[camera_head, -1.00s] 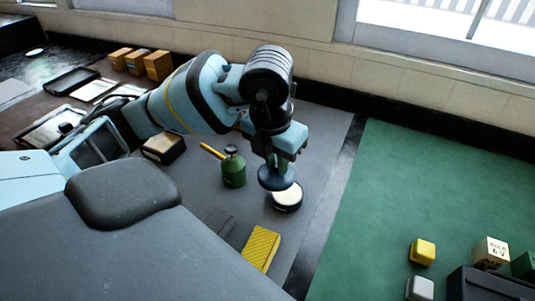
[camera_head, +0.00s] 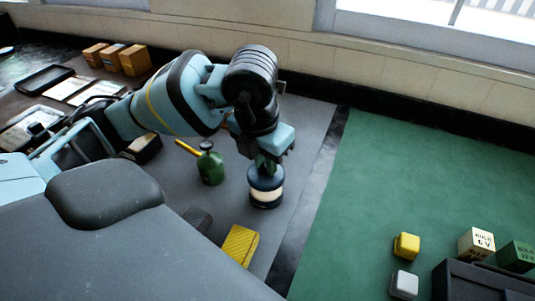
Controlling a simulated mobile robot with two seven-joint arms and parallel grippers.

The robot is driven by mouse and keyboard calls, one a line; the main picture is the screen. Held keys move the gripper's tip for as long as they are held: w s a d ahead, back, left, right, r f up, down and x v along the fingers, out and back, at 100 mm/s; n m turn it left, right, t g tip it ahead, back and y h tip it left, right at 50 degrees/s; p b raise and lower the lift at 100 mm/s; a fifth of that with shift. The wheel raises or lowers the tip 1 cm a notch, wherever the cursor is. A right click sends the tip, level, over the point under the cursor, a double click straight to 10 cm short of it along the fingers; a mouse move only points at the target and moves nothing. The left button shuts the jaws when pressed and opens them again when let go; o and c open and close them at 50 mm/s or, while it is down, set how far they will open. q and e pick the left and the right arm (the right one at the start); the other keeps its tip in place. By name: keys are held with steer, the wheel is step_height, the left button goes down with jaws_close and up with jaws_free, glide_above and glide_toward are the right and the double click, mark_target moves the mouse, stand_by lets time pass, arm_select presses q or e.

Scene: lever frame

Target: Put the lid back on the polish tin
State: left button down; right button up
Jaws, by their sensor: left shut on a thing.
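The polish tin (camera_head: 266,201) is a short round dark tin standing on the grey mat. A cream band shows between its dark lower part and the lid. The lid (camera_head: 266,176) is a dark blue disc directly over the tin, roughly level. I cannot tell whether it touches the tin. My left gripper (camera_head: 268,161) points down and is shut on the lid's upper side; its fingertips are partly hidden by the wrist. My right gripper is not in view.
A green can with a yellow handle (camera_head: 210,168) stands left of the tin. A yellow block (camera_head: 240,245) lies in front on the grey mat (camera_head: 308,128). The green mat (camera_head: 400,180) is mostly clear, with small blocks and a dark box (camera_head: 480,283) at lower right.

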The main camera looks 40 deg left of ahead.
arm_select(q)
steer(key=shift+f+b, duration=0.7)
steer(key=shift+f, duration=1.25)
steer(key=shift+f, duration=0.15)
stand_by(0.4)
stand_by(0.8)
steer(key=c, duration=0.7)
jaws_free()
steer(key=shift+c, duration=0.2)
